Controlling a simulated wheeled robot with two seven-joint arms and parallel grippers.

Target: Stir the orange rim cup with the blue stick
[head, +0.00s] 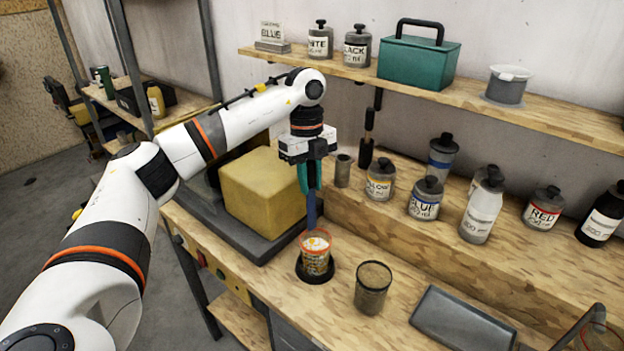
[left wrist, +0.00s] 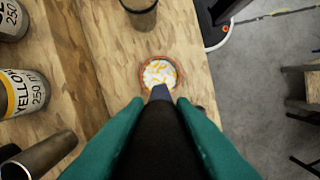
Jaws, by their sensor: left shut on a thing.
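The orange rim cup (head: 317,262) stands upright on a dark round base on the wooden bench, with white and yellow-orange contents inside. In the left wrist view the cup (left wrist: 146,68) is just beyond the stick's tip. My left gripper (head: 311,180) points down above the cup, its teal fingers shut on the blue stick (head: 311,207). The stick hangs nearly upright, its lower end at the cup's mouth. In the left wrist view the stick (left wrist: 160,93) overlaps the cup's near rim; I cannot tell how deep the tip is. My right gripper is not in view.
A dark cup (head: 372,290) stands right of the orange rim cup, beside a grey tray (head: 462,319). A yellow block (head: 262,192) is behind left. A small grey cylinder (head: 342,171) and several paint bottles, including the yellow one (head: 380,182), stand on the raised ledge behind.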

